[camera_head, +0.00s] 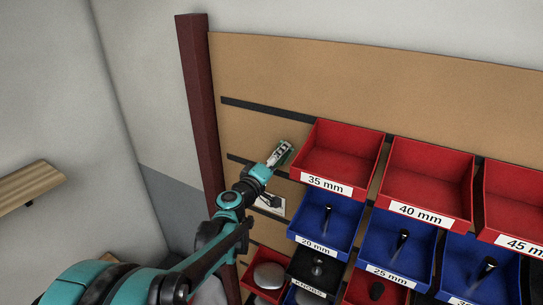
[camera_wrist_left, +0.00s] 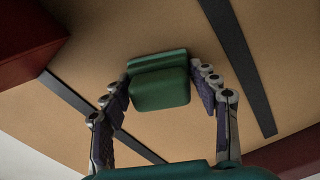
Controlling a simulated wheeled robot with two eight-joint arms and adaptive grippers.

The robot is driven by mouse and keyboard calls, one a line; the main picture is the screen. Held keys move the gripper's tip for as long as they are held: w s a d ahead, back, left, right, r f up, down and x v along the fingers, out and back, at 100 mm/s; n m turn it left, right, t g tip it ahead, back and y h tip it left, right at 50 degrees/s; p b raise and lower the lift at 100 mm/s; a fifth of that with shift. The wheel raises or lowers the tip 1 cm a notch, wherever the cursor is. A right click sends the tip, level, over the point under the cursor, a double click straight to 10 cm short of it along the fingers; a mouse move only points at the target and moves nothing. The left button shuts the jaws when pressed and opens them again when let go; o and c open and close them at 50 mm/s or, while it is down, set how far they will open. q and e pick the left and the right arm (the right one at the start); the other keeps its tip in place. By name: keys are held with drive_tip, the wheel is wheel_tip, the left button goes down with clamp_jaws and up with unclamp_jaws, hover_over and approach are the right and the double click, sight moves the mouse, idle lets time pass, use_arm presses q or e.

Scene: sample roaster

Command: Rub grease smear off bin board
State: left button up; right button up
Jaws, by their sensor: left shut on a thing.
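The tan bin board (camera_head: 250,75) with dark horizontal rails stands upright ahead of me; it fills much of the left wrist view (camera_wrist_left: 100,45). My left gripper (camera_head: 281,153) is at the board's left part, just left of the red 35 mm bin (camera_head: 337,152). In the left wrist view the fingers (camera_wrist_left: 162,80) are shut on a green block (camera_wrist_left: 160,82), possibly a scrubbing pad. The block is close to the board; I cannot tell whether it touches. I see no grease smear; the gripper or block may hide it. My right gripper is not in view.
Red and blue bins, including the 40 mm bin (camera_head: 430,182) and 20 mm bin (camera_head: 326,222), hang right of and below the gripper. A dark red post (camera_head: 197,100) edges the board. A white card (camera_head: 272,204) sits behind my arm. The board above the bins is clear.

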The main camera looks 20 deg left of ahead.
sight(256, 144)
use_arm(q)
drive_tip(key=shift+d, duration=0.25)
drive_tip(key=shift+w+a+b, duration=0.2)
drive_tip(key=shift+a+b, duration=0.2)
drive_tip(key=shift+a, duration=1.6)
drive_tip(key=shift+w+a, duration=0.1)
drive_tip(key=shift+a, duration=1.65)
drive_tip(key=shift+w+a+b, duration=0.1)
drive_tip(key=shift+a+b, duration=0.3)
drive_tip(key=shift+a, duration=0.3)
drive_tip(key=shift+w+a, duration=0.1)
drive_tip(key=shift+a, duration=0.9)
